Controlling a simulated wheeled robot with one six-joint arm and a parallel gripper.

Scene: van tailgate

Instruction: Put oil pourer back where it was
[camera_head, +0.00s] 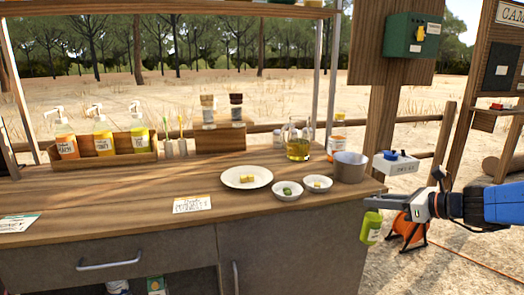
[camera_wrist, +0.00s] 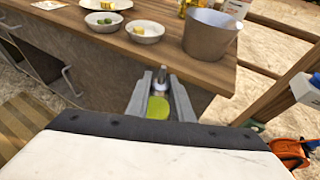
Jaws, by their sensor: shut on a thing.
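My gripper (camera_head: 374,202) is shut on a lime-green bottle with a pale label (camera_head: 371,228), probably the oil pourer, off the counter's right end. The bottle hangs roughly upright below the fingers, apart from the counter. In the wrist view, its grey metallic top and green body (camera_wrist: 158,107) show between the fingers of my gripper (camera_wrist: 166,80). A glass vessel of yellow oil (camera_head: 298,147) stands at the back right of the wooden counter (camera_head: 130,192); it is also partly visible in the wrist view.
A grey pot (camera_head: 350,167) stands near the counter's right edge, beside two small bowls (camera_head: 287,192) and a plate (camera_head: 246,178). An orange-labelled jar (camera_head: 337,145) is behind. A bottle rack (camera_head: 104,153) is at left. A post (camera_head: 375,100) rises behind.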

